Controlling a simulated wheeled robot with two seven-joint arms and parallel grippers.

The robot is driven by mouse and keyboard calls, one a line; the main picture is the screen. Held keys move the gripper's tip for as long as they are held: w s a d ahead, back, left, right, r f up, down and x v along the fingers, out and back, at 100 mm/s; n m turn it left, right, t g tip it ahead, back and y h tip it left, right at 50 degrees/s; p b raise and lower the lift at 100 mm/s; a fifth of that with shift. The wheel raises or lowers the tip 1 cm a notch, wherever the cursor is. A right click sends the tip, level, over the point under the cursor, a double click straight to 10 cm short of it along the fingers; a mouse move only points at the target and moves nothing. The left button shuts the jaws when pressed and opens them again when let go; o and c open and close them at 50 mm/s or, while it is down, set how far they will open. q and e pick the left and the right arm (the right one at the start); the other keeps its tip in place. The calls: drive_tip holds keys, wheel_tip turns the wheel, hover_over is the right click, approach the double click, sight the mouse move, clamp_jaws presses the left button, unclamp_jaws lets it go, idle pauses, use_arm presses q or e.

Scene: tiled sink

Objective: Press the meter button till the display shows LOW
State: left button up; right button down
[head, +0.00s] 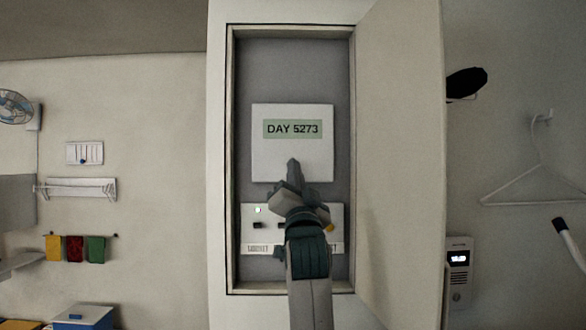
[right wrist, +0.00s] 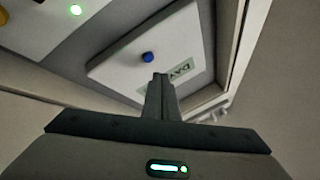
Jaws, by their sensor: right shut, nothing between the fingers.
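The meter (head: 270,160) is a white box in the open wall cabinet, with a green display (head: 292,129) reading DAY 5273. In the right wrist view the meter (right wrist: 120,62) shows tilted, with a round blue button (right wrist: 148,57) and the display (right wrist: 183,70) partly behind my fingers. My right gripper (head: 293,163) is shut and empty, in front of the meter's lower part, below the display. Its fingertips (right wrist: 160,78) appear close to the button; I cannot tell whether they touch. The button is hidden in the head view. My left gripper is not in view.
A switch panel (head: 250,234) with a small light sits below the meter, partly behind my right arm. The cabinet frame (head: 231,160) and open door (head: 400,130) border the space. An intercom (head: 459,258) and hanger (head: 537,185) are on the right.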

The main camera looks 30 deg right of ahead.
drive_tip(key=shift+w+d, duration=0.4)
drive_tip(key=shift+w, duration=0.35)
drive_tip(key=shift+w+d, duration=0.1)
idle(1.6)
drive_tip(key=shift+w+d, duration=0.15)
drive_tip(key=shift+w, duration=0.05)
drive_tip(key=shift+w+d, duration=0.2)
drive_tip(key=shift+w, duration=0.2)
idle(0.9)
drive_tip(key=shift+s, duration=0.1)
idle(0.4)
drive_tip(key=shift+s+a, duration=0.45)
drive_tip(key=shift+s, duration=0.15)
drive_tip(key=shift+s, duration=0.1)
drive_tip(key=s+a, duration=0.1)
drive_tip(key=s, duration=0.1)
drive_tip(key=s+a, duration=0.1)
drive_tip(key=s, duration=0.1)
drive_tip(key=shift+a, duration=0.3)
